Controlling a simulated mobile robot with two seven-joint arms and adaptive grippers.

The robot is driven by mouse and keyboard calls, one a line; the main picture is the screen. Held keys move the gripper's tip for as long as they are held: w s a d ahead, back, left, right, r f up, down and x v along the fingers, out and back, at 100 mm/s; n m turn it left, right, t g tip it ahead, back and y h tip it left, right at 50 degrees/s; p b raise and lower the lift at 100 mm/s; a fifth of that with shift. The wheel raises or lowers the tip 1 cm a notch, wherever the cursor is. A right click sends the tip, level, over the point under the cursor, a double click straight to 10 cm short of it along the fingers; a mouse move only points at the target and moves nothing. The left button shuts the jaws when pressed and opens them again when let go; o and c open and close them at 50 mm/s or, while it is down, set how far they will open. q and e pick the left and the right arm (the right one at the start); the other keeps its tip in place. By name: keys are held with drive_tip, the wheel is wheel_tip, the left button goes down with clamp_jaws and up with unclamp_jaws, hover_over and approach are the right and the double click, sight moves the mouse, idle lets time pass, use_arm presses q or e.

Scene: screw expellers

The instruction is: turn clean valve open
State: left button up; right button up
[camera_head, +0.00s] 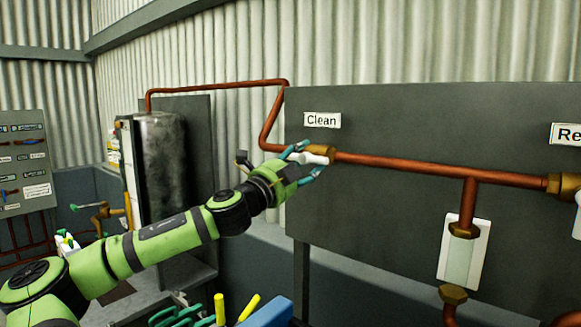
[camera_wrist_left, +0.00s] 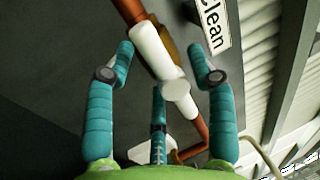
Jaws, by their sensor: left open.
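The clean valve has a white handle (camera_head: 316,156) and a brass body (camera_head: 331,154) on a copper pipe, below the "Clean" label (camera_head: 322,120). In the left wrist view the white handle (camera_wrist_left: 160,60) lies between my fingers, running slantwise in line with the pipe. My left gripper (camera_head: 306,160) is open around the handle; it also shows in the left wrist view (camera_wrist_left: 164,62). Fingers stand on both sides with visible gaps, and a third teal finger part shows below the handle. Part of the brass body is hidden behind the handle. My right gripper is not in view.
A grey panel (camera_head: 400,230) carries the copper pipe (camera_head: 420,170), a white-backed sight glass (camera_head: 464,250) and another label (camera_head: 567,135) at the right. A dark tank (camera_head: 165,165) stands behind my arm. Tools with yellow handles (camera_head: 249,307) lie at the bottom.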

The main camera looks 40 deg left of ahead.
use_arm(q)
drive_tip(key=shift+s, duration=0.15)
drive_tip(key=shift+s+f, duration=0.25)
drive_tip(key=shift+s, duration=0.05)
drive_tip(key=s+d, duration=0.1)
drive_tip(key=s, duration=1.1)
drive_tip(key=shift+d, duration=0.2)
